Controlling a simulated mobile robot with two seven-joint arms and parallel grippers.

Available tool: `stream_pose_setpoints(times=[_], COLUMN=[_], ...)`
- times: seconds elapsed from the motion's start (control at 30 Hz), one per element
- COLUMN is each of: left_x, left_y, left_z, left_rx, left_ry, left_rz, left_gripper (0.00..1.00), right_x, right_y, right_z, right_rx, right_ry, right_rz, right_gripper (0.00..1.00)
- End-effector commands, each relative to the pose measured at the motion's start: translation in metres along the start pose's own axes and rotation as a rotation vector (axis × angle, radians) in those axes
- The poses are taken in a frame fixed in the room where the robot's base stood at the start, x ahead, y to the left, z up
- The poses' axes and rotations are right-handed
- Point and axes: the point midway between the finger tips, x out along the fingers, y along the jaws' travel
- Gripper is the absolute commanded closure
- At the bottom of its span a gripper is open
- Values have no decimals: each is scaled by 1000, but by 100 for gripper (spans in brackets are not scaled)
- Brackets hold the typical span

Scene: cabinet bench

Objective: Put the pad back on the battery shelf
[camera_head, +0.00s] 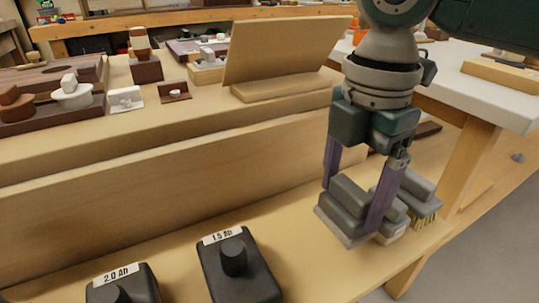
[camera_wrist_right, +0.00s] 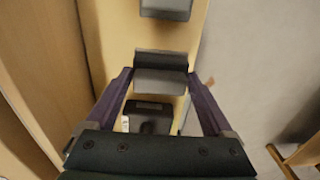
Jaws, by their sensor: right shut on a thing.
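The pad (camera_head: 348,198), a grey block with a raised grip on a flat base, is between the fingers of my right gripper (camera_head: 351,207). My right gripper is shut on it. In the right wrist view the pad (camera_wrist_right: 160,80) also shows between the two purple fingertips. The pad is over the pale wooden battery shelf (camera_head: 305,240), at its right part; I cannot tell whether it touches the shelf. Black batteries labelled 1.5 Ah (camera_head: 238,268) and 2.0 Ah (camera_head: 122,286) stand on the shelf to the left. My left gripper is not in view.
A grey-backed brush (camera_head: 424,208) with yellowish bristles is close to the right of the pad. Shelf room shows between the pad and the 1.5 Ah battery. A raised bench with a tilted wooden board (camera_head: 285,50) and several small parts is behind.

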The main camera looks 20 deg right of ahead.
Motion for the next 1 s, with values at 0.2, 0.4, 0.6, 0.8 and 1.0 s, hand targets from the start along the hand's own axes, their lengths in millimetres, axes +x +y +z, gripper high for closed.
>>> stream_pose_setpoints(times=[0.2, 0.4, 0.6, 0.8, 1.0], left_x=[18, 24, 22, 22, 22], left_y=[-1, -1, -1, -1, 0], left_z=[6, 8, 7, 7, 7], left_rx=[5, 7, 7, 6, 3], left_ry=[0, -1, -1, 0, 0], left_rz=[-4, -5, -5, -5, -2], left_gripper=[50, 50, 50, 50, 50], right_x=[38, 56, 54, 57, 57], right_y=[-1, 0, 0, -1, 0], right_z=[0, 0, 0, 0, 0], right_rx=[0, 0, 0, 0, 0], right_ry=[0, 0, 0, 0, 0], right_rz=[-4, 0, 0, -1, -1], right_gripper=[65, 65, 65, 4, 0])
